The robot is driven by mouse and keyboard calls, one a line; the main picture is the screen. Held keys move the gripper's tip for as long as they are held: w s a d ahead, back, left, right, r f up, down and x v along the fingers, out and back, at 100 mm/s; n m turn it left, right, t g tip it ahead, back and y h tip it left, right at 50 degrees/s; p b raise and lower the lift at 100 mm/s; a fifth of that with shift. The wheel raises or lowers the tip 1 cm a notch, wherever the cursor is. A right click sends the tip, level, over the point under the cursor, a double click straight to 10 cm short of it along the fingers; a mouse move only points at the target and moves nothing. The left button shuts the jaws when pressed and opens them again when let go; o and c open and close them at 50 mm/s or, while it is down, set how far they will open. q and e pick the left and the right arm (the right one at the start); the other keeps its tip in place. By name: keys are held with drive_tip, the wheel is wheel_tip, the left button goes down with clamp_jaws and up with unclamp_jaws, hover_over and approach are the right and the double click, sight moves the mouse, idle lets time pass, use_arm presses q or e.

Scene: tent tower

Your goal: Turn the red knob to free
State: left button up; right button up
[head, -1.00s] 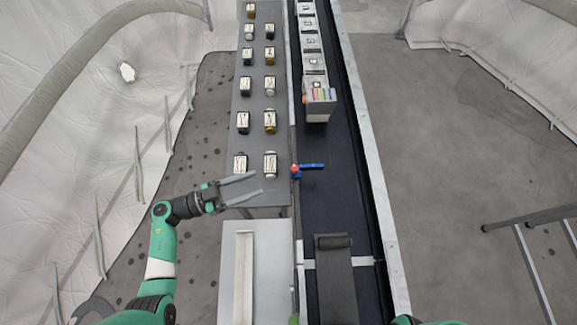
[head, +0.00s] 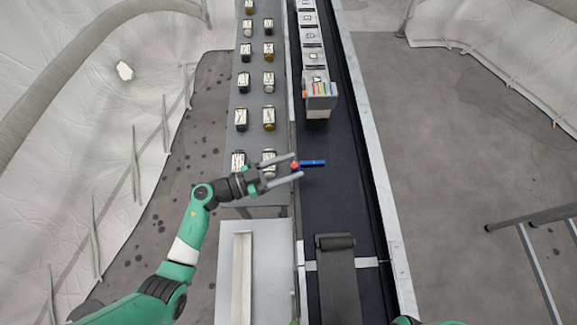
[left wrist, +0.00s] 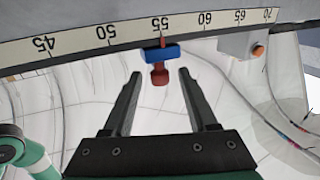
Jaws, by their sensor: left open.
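The red knob (head: 294,166) sits at the left edge of the dark conveyor, with a blue bar (head: 312,162) reaching right from it. In the left wrist view the red knob (left wrist: 160,75) hangs from a blue block (left wrist: 160,53), with a thin red pointer above it near 55 on a numbered scale (left wrist: 107,33). My left gripper (head: 297,167) is open, its fingers pointing right with one on each side of the knob. In the left wrist view the knob shows centred between the fingertips (left wrist: 160,74), with gaps on both sides. My right gripper is not in view.
Two rows of small labelled jars (head: 269,118) stand on the grey table left of the conveyor. A line of white boxes (head: 320,90) stands on the conveyor (head: 335,200) farther back. A grey box with an orange button (left wrist: 257,48) shows in the left wrist view.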

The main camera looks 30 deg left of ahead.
use_arm(q)
clamp_jaws()
drive_tip(key=n+t+y+p, duration=0.1)
drive_tip(key=y+p, duration=0.1)
drive_tip(key=n+t+y+p, duration=0.1)
drive_tip(key=n+y+p, duration=0.1)
drive_tip(key=shift+s+d, duration=0.15)
idle(0.3)
unclamp_jaws()
idle(0.4)
